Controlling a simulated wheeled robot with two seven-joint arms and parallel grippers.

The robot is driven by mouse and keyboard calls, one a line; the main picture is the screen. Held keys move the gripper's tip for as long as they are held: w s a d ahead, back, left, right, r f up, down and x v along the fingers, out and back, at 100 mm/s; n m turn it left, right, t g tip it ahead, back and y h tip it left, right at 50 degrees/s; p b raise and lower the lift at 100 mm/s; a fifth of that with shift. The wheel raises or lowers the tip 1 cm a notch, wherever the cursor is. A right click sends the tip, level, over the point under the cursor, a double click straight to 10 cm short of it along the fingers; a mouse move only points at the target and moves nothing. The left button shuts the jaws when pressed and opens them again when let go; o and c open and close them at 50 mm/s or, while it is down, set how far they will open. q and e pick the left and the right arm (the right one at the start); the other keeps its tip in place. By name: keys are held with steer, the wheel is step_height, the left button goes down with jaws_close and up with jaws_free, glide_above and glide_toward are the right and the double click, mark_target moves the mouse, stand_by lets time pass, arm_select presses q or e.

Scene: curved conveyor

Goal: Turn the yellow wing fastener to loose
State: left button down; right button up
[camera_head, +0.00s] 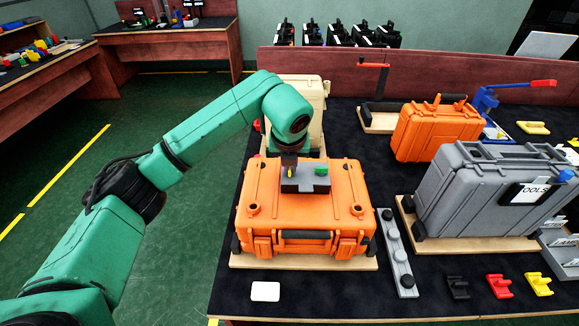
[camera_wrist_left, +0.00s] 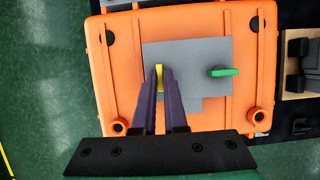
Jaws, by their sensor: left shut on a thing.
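The yellow wing fastener (camera_wrist_left: 160,78) stands on a grey plate (camera_wrist_left: 190,55) on top of the orange case (camera_wrist_left: 120,75). My left gripper (camera_wrist_left: 160,88) is over the plate with its two purple fingers closed around the yellow fastener. In the head view my left gripper (camera_head: 290,170) comes down from above onto the grey plate (camera_head: 305,182), and the fingertips largely hide the yellow fastener. A green wing fastener (camera_wrist_left: 223,72) sits on the same plate to the right, and also shows in the head view (camera_head: 321,170). My right gripper is not in view.
The orange case (camera_head: 300,215) lies on a wooden board on the dark table. A beige case (camera_head: 310,100) stands behind it. A grey strip with round knobs (camera_head: 396,250) and a grey case (camera_head: 490,190) are to the right. A white card (camera_head: 265,291) lies in front.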

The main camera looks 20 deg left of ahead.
arm_select(q)
steer(key=shift+w+r, duration=0.1)
steer(key=shift+r, duration=0.05)
stand_by(0.3)
steer(key=c, duration=1)
jaws_free()
steer(key=shift+o, duration=0.2)
steer(key=b+v, duration=0.1)
steer(key=v, duration=1.3)
steer(key=shift+r+b, duration=0.2)
steer(key=shift+b, duration=0.1)
